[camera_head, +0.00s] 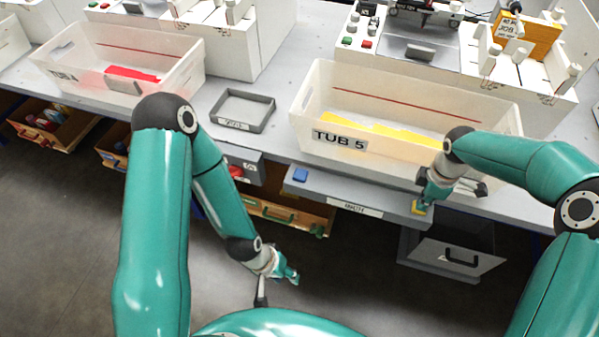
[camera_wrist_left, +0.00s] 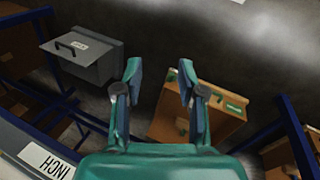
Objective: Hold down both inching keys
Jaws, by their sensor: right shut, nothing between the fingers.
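A grey panel with a white label (camera_head: 355,207) runs along the table's front edge below TUB 5. A blue key (camera_head: 300,175) is at its left end, with nothing on it. A yellow key (camera_head: 416,208) is at its right end. My right gripper (camera_head: 424,204) is shut and points down at the yellow key, partly covering it; I cannot tell whether the key is pressed. My left gripper (camera_head: 280,284) is open and empty, in front of the table and below the blue key. Its spread fingers also show in the left wrist view (camera_wrist_left: 159,72).
The translucent TUB 5 (camera_head: 340,139) stands behind the panel with yellow contents. A grey tray (camera_head: 243,110) and another tub (camera_head: 90,83) are to the left. Open drawers (camera_head: 285,213) and a grey bin (camera_head: 458,253) jut out below the table. The floor in front is clear.

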